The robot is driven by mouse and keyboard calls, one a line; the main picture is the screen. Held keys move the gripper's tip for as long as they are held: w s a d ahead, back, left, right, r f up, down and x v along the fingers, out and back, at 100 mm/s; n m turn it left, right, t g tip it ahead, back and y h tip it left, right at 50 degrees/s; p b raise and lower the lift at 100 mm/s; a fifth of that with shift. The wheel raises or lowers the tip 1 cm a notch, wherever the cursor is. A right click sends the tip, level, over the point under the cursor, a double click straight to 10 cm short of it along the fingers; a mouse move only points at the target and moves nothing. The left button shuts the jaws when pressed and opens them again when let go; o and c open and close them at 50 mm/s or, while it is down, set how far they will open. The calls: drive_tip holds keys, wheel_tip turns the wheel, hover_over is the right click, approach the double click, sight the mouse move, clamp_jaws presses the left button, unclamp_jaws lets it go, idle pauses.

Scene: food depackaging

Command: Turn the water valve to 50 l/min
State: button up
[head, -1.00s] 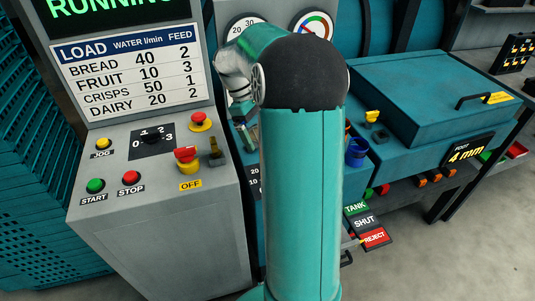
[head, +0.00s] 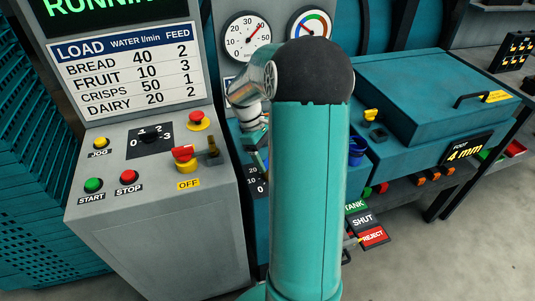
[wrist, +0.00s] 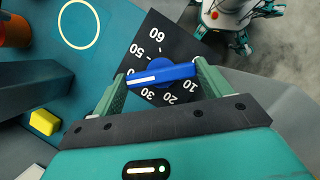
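The water valve is a blue knob (wrist: 165,74) with a white pointer line, on a black scale plate (wrist: 157,45) marked in tens up to 60. In the wrist view the line points left, at a number partly hidden by a finger, between 30 and 50. My gripper (wrist: 161,82) has one green finger at each end of the knob, and the knob fills the gap. In the head view my gripper (head: 258,158) is partly hidden by my arm, and the knob is hidden. The water gauge (head: 248,37) has a red needle pointing to the upper right.
A grey control console (head: 150,200) stands left of my arm, with buttons and a red-and-yellow switch (head: 184,157). The load chart (head: 127,70) is above it. A teal machine box (head: 435,95) stands to the right. A yellow block (wrist: 44,122) shows in the wrist view.

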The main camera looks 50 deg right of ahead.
drive_tip(key=c, duration=0.4)
drive_tip(key=shift+m, duration=0.3)
drive_tip(key=m+y, duration=0.1)
drive_tip(key=m, duration=0.3)
drive_tip(key=shift+d+r+y, duration=0.1)
drive_tip(key=shift+d+y, duration=0.05)
drive_tip(key=shift+y, duration=0.25)
drive_tip(key=m+y, duration=0.1)
drive_tip(key=m, duration=0.4)
drive_tip(key=shift+d+t+y, duration=0.15)
drive_tip(key=shift+t+y, duration=0.15)
drive_tip(key=shift+y, duration=0.1)
drive_tip(key=shift+m, duration=0.4)
drive_tip(key=o, duration=1)
